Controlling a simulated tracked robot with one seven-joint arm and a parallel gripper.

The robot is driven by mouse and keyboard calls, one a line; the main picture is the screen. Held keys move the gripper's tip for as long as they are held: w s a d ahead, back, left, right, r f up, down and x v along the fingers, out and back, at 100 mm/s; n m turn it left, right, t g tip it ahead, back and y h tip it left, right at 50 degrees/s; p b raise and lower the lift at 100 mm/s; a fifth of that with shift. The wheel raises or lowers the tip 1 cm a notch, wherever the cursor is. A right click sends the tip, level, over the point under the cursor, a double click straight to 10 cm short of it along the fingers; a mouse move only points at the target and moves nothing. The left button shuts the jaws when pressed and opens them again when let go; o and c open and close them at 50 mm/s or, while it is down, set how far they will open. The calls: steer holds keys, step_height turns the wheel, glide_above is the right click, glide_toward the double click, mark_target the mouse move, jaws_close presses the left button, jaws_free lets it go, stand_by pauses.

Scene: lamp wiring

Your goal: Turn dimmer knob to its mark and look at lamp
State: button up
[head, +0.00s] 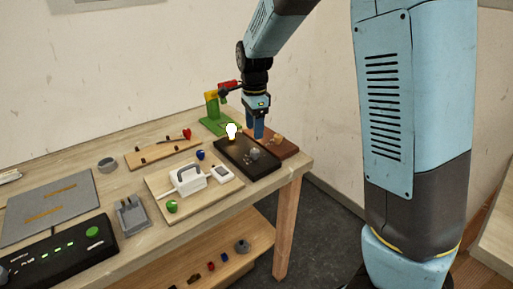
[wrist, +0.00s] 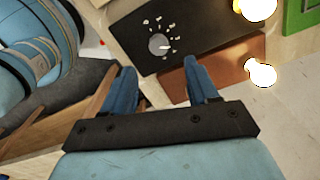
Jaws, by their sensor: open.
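The dimmer knob (wrist: 157,44) is a grey round knob on a black board (wrist: 205,22), with pale marks around it in the wrist view. Which mark it points to is too small to tell. In the head view the knob (head: 254,153) stands near the front of the board. The lamp bulb (head: 232,131) glows white at the board's back left. In the wrist view a glowing bulb (wrist: 256,8) shows at the top edge. My gripper (wrist: 158,68) is open and empty, its fingers on either side below the knob in the picture. In the head view my gripper (head: 258,132) is over the board's back right.
A reddish-brown board (head: 290,147) lies right beside the black board. A second bright bulb-shaped thing (wrist: 262,73) shows by it in the wrist view. A green stand (head: 213,125) is behind; a wooden board (head: 160,204) with a white box lies in front. The table edge is close right.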

mark_target(255, 150)
step_height(255, 150, down, 8)
steer(key=shift+f, duration=0.15)
stand_by(0.4)
steer(key=c, duration=1)
